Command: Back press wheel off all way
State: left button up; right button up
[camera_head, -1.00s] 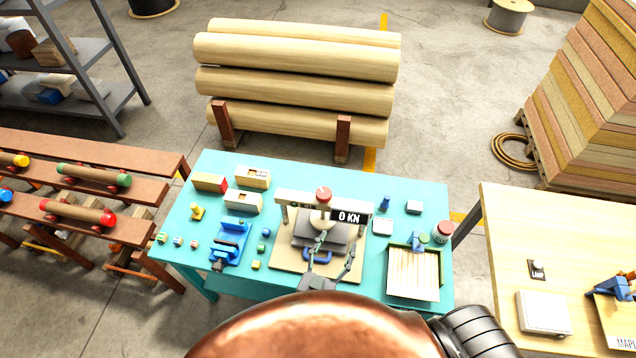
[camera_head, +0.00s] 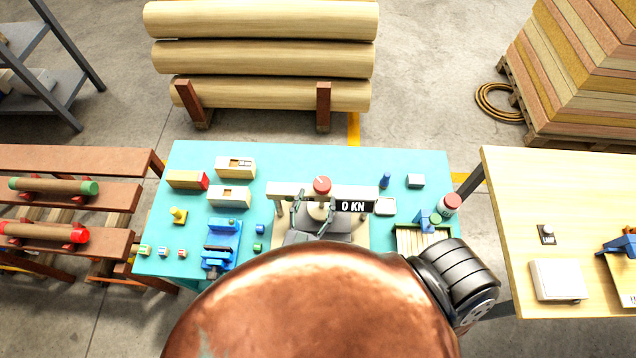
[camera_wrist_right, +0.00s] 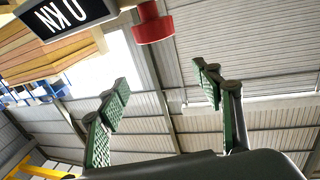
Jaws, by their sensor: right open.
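The press (camera_head: 274,190) stands on the turquoise bench. Its red wheel (camera_head: 322,185) sits on top of the crossbar, beside a black display (camera_head: 353,206) reading 0 KN. My right gripper (camera_head: 313,204) is open and empty just in front of the crossbar, its fingers below the wheel in the picture. In the right wrist view the fingers (camera_wrist_right: 163,78) point up, spread apart. The red wheel (camera_wrist_right: 153,22) is beyond the tips, between their lines and not touched. The display (camera_wrist_right: 62,14) is at upper left. My left gripper is not in view. My copper-coloured body hides the bench front.
A blue vise (camera_head: 221,240) and several small blocks stand left of the press. A slatted tray (camera_head: 410,240), a red-lidded jar (camera_head: 449,204) and a blue bottle (camera_head: 385,180) are to its right. A wooden table (camera_head: 520,220) stands further right.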

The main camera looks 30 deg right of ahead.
aim_at(320, 193)
jog(key=f+b, duration=0.2)
jog(key=f, duration=0.1)
jog(key=f+b, duration=0.1)
jog(key=shift+w+f+b, duration=0.35)
jog(key=shift+f, duration=0.2)
jog(key=shift+d, duration=0.2)
jog(key=p+x, duration=0.1)
jog(key=x, duration=0.5)
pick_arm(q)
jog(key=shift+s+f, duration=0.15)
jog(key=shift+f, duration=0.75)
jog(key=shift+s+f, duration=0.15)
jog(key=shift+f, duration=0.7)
pick_arm(e)
jog(key=shift+w+d, duration=0.5)
jog(key=shift+w, duration=0.05)
jog(key=shift+c, duration=0.4)
